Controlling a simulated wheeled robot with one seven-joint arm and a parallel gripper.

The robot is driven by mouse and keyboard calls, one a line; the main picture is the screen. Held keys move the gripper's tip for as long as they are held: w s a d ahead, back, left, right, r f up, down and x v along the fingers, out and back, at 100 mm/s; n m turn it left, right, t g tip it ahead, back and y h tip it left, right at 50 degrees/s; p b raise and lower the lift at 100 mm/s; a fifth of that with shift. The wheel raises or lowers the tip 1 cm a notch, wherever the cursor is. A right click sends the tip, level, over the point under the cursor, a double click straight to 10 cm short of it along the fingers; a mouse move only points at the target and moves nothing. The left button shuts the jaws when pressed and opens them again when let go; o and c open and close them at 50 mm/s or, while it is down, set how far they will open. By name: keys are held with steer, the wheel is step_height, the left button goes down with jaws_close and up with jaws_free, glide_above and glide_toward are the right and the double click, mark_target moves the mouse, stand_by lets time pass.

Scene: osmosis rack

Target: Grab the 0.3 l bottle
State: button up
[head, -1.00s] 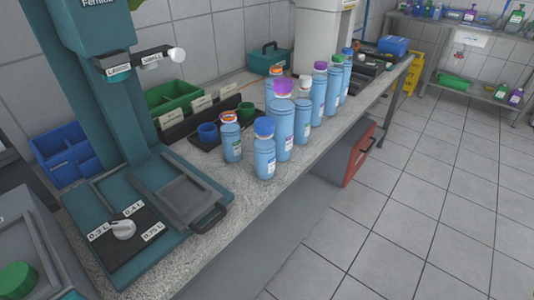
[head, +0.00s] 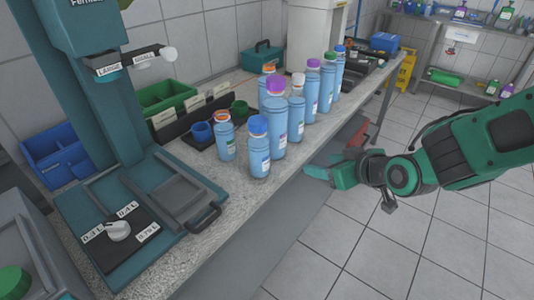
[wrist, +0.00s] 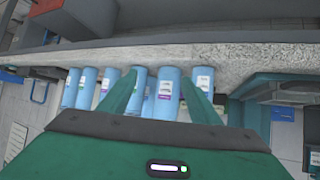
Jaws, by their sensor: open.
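Several light-blue bottles stand upright in a group on the counter. In front are a short orange-capped bottle (head: 226,139) and a blue-capped bottle (head: 259,150). Behind them are a taller purple-capped bottle (head: 274,122), a white-capped bottle (head: 296,110) and others farther back. I cannot read the volume labels, so I cannot tell which is 0.3 l. My gripper (head: 322,170) is open and empty, beyond the counter's front edge, right of the blue-capped bottle. In the wrist view my fingers (wrist: 160,93) are spread, with bottles visible beyond and between them; their caps are hidden.
A teal filling machine (head: 130,215) with a volume dial stands at the left of the counter (head: 235,195). The floor (head: 350,235) in front is free.

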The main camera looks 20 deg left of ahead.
mark_target(265, 158)
steer(key=a+y, duration=0.1)
steer(key=a, duration=0.3)
steer(key=s+a+n+y, duration=0.1)
steer(key=a, duration=0.4)
steer(key=a+y, duration=0.1)
steer(key=a, duration=0.4)
steer(key=shift+s+f+n, duration=0.2)
steer(key=shift+s+n, duration=0.05)
steer(key=shift+n, duration=0.15)
steer(key=shift+x, duration=3.15)
steer(key=shift+w+r, duration=0.1)
steer(key=shift+c, duration=0.3)
steer(key=c, duration=1)
